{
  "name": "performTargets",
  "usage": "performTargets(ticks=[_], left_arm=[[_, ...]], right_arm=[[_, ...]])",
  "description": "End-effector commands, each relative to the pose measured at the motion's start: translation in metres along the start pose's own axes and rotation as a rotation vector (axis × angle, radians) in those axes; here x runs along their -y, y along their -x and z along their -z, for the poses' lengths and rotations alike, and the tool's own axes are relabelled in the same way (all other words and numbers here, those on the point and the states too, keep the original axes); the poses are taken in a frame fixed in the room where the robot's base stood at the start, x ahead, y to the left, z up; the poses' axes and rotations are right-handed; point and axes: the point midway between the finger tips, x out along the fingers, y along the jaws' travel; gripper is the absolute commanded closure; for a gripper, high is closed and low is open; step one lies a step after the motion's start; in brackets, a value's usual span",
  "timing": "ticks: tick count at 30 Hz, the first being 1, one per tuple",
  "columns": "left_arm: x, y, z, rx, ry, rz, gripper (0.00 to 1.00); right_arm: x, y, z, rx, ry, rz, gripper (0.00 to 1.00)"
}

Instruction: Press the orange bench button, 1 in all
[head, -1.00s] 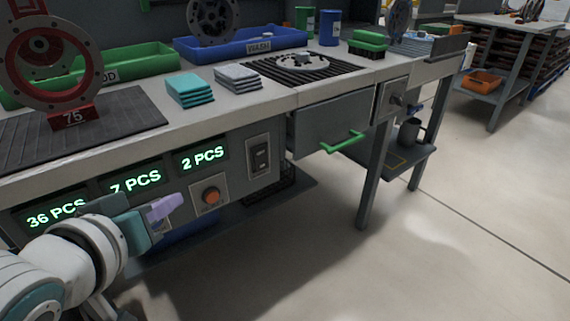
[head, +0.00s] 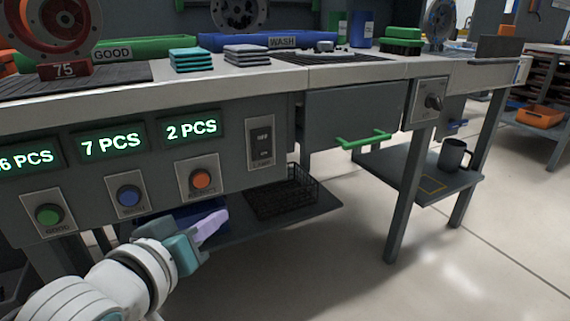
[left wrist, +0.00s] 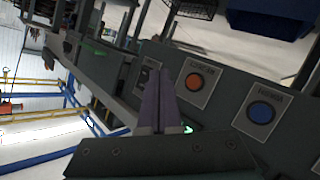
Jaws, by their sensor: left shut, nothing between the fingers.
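The orange bench button (head: 201,179) sits on a light plate on the bench's front panel, under the "2 PCS" display. In the left wrist view the orange button (left wrist: 194,82) shows just right of my fingertips. My left gripper (head: 212,226) is shut and empty, with its lilac fingers below the orange button in the head view and apart from it. The fingers also show in the left wrist view (left wrist: 160,100). My right gripper is in neither current view.
A blue button (head: 129,196) and a green button (head: 48,214) are left of the orange one. A rocker switch (head: 262,143) is to its right. A wire basket (head: 283,196) stands on the lower shelf. A green drawer handle (head: 363,139) sticks out.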

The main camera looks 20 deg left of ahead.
Motion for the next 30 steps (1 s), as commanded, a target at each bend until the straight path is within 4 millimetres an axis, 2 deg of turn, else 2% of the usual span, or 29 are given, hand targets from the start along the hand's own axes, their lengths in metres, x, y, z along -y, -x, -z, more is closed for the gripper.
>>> performTargets(ticks=[5,18,30], left_arm=[[0.007,-0.009,0.004,-0.001,-0.004,-0.001,1.00],[0.036,-0.050,0.034,0.000,-0.003,-0.001,1.00],[0.044,-0.061,0.044,0.000,-0.001,0.000,1.00]], right_arm=[[0.001,-0.006,-0.002,0.000,-0.002,0.002,0.00],[0.002,-0.028,-0.009,0.000,-0.003,0.002,0.00],[0.002,-0.030,-0.010,0.000,-0.002,0.001,0.00]])
